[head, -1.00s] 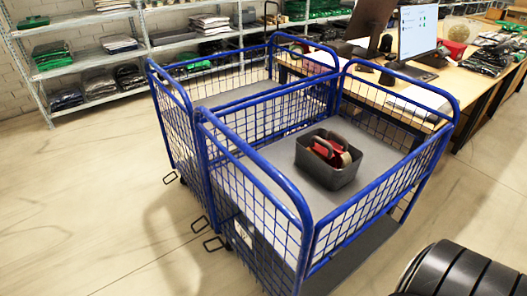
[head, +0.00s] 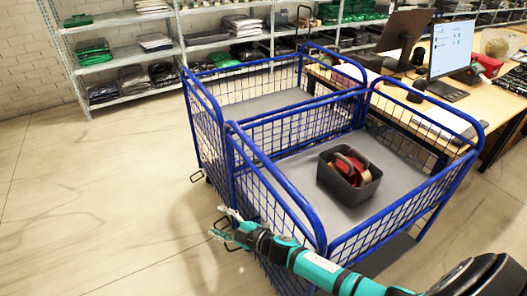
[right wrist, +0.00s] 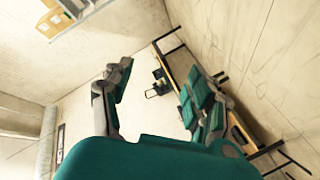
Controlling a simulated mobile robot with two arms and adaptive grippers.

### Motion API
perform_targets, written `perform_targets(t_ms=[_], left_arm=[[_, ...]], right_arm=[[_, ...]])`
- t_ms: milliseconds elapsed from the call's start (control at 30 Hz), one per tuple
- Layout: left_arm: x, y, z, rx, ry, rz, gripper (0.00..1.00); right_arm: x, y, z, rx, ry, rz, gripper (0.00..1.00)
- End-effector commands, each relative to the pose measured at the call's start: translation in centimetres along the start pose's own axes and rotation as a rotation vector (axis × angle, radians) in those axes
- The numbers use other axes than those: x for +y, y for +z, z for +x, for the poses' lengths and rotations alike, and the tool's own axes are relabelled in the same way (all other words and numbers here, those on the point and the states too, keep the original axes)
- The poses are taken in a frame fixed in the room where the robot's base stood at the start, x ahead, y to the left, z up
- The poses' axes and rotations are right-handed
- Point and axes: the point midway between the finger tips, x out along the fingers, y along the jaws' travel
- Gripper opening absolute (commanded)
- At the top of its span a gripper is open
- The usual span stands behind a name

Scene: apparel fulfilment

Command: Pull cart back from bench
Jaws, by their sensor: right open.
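A blue wire-mesh cart (head: 405,172) with a grey deck stands in the middle of the head view, close to the wooden bench (head: 486,108). A second blue mesh section with a grey deck (head: 252,103) adjoins it on the far side. A dark grey tote (head: 345,191) with red and tan items sits on the near deck. My right gripper (head: 222,225) is open and empty beside the near cart's left side, its teal arm crossing in front of the cart's near corner. Its spread fingers (right wrist: 160,95) also show in the right wrist view. My left gripper is out of view.
A monitor (head: 452,48) and papers stand on the bench. Metal shelving (head: 125,57) with folded clothes runs along the back wall. Wire foot loops (head: 197,177) stick out at the cart's lower left. The pale floor to the left is clear.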

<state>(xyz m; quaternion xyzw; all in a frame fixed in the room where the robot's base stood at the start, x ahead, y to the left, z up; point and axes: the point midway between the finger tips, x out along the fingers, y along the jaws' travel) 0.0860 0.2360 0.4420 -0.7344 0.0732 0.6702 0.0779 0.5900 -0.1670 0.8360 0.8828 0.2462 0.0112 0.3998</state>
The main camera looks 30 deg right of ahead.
Motion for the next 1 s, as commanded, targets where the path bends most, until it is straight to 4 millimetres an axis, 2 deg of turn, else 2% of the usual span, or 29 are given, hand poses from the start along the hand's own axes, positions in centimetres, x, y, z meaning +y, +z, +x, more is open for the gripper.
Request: perform_targets(t_ms=[33, 200, 267, 300, 367, 433, 500, 600, 700, 833, 1000], left_arm=[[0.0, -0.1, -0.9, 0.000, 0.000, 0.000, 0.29], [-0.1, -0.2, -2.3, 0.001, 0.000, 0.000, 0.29], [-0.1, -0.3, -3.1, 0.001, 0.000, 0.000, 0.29], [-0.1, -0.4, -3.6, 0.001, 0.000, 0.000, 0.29], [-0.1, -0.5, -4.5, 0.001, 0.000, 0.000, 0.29], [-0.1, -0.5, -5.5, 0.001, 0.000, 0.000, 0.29], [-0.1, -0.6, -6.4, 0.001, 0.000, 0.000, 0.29], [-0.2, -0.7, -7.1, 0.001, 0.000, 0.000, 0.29], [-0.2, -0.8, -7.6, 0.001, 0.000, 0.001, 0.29], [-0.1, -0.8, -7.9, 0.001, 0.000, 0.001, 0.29], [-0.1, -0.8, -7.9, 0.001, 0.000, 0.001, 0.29]], right_arm=[[2.5, -3.2, 0.5, 0.080, 0.000, -0.070, 0.58], [7.3, -12.7, 0.8, 0.380, -0.077, -0.355, 0.58], [8.6, -16.3, 0.0, 0.515, -0.159, -0.519, 0.58], [9.2, -18.2, -1.0, 0.604, -0.242, -0.648, 0.58], [9.8, -19.6, -3.1, 0.705, -0.401, -0.846, 0.58], [11.0, -18.9, -6.0, 0.756, -0.628, -1.068, 0.58], [13.6, -16.4, -9.3, 0.722, -0.882, -1.259, 0.58], [17.8, -12.6, -13.3, 0.595, -1.169, -1.415, 0.58], [21.8, -10.2, -16.5, 0.456, -1.360, -1.484, 0.58], [25.2, -8.6, -19.3, 0.324, -1.503, -1.515, 0.58], [26.5, -7.9, -20.5, 0.263, -1.563, -1.519, 0.58]])
